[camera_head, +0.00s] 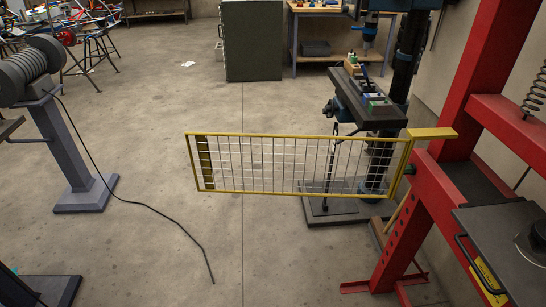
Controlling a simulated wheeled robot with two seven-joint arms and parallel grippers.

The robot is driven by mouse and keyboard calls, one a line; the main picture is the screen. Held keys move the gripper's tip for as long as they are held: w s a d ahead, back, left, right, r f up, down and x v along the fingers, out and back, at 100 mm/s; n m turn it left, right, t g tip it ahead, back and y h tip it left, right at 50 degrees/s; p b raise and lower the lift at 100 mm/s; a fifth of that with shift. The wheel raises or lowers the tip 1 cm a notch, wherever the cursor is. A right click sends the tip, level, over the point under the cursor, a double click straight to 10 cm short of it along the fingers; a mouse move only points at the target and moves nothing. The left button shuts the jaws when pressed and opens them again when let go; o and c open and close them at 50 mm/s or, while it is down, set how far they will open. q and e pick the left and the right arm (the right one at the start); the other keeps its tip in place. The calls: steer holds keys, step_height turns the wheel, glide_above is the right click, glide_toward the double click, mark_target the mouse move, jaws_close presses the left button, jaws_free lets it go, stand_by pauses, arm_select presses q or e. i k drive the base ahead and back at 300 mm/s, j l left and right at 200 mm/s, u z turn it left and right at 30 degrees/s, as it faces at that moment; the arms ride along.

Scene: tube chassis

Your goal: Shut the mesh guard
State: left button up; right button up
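The mesh guard (270,164) is a long yellow frame with thin metal bars, in the middle of the head view. Its right end meets a yellow bracket (432,133) at the red press frame (440,190). The guard stands open, sticking out to the left from the red frame over the floor. Its free left end carries a dark-and-yellow striped strip (205,163). Neither of my grippers shows in the view.
A drill press (368,105) stands behind the guard. A grey pedestal machine (65,140) is at the left, its black cable (165,215) trailing over the floor. A dark box with a handle (505,245) is at the lower right. The middle floor is clear.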

mark_target(202, 142)
steer(key=i+j+u, duration=0.75)
steer(key=i+j, duration=0.25)
steer(key=i, duration=0.7)
steer(key=i+z, duration=0.3)
steer(key=i+j+z, duration=0.15)
steer(key=z, duration=0.2)
steer(key=i+z, duration=0.1)
steer(key=z, duration=0.3)
steer(key=i+j+z, duration=0.15)
steer(key=z, duration=0.2)
steer(key=i+j+z, duration=0.1)
steer(key=z, duration=0.3)
steer(key=j+z, duration=0.2)
steer(key=z, duration=0.2)
steer(key=i+j+z, duration=0.1)
steer(key=z, duration=0.3)
steer(key=i+j+z, duration=0.1)
steer(key=z, duration=0.3)
steer(key=j+z, duration=0.15)
steer(key=z, duration=0.2)
steer(key=i+j+z, duration=0.1)
steer(key=z, duration=0.3)
steer(key=j+z, duration=0.4)
steer(key=i+j+z, duration=0.1)
steer(key=j+z, duration=0.3)
